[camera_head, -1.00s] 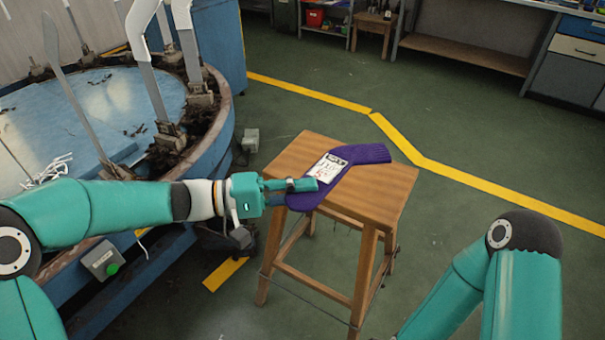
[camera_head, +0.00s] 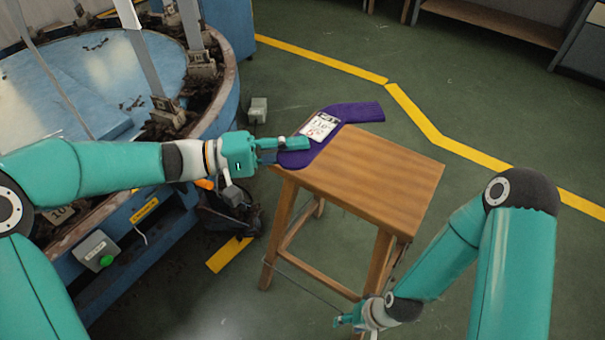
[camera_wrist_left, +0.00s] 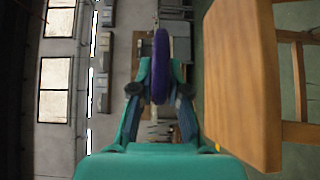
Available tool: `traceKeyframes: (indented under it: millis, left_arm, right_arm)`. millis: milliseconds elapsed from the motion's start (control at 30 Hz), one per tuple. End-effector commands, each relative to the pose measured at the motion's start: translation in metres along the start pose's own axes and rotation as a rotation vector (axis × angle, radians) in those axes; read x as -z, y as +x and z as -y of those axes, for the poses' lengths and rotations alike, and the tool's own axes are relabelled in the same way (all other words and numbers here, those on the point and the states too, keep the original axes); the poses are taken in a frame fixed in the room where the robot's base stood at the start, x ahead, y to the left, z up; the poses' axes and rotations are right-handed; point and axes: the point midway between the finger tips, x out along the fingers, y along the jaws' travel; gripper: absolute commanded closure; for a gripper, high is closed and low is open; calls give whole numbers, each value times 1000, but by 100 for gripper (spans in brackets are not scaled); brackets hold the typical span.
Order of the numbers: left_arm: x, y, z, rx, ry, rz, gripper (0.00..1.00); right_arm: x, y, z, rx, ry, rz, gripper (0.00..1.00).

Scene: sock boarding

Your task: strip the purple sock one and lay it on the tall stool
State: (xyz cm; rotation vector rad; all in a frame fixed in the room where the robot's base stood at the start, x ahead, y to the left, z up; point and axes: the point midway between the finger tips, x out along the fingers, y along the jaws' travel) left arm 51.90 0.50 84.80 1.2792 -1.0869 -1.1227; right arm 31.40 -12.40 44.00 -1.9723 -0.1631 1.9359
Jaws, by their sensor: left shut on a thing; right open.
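The purple sock (camera_head: 351,112) has a white printed label (camera_head: 318,127) on it. My left gripper (camera_head: 285,147) is shut on its near left end. In the left wrist view the sock (camera_wrist_left: 161,60) stands edge-on between the fingers (camera_wrist_left: 160,95), and a gap shows between it and the stool top. The tall wooden stool (camera_head: 375,180) stands below, and the sock overlaps its far left edge in the head view. My right gripper (camera_head: 352,319) is low by the stool's front right leg, open and only partly seen.
A round blue machine (camera_head: 60,80) with upright metal boards (camera_head: 145,60) fills the left. A grey box (camera_head: 258,110) is on the floor beside it. Most of the stool top is bare. Green floor with a yellow line (camera_head: 420,120) lies behind and right.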

Motion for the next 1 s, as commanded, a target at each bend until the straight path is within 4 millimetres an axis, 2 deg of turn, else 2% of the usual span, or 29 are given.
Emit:
traceKeyframes:
  millis: [33,200,533,1000]
  left_arm:
    - [-2,7,11,-1,2,17,100]
    - [-3,20,34,-1,1,45,100]
    - [-3,20,81,-1,2,43,100]
    - [-2,18,108,-1,-1,37,100]
  right_arm:
    - [-1,11,-4,0,-1,3,50]
    - [-1,32,-12,0,1,3,50]
    - [-1,77,-28,0,0,3,50]
    - [-1,94,-34,0,0,2,50]
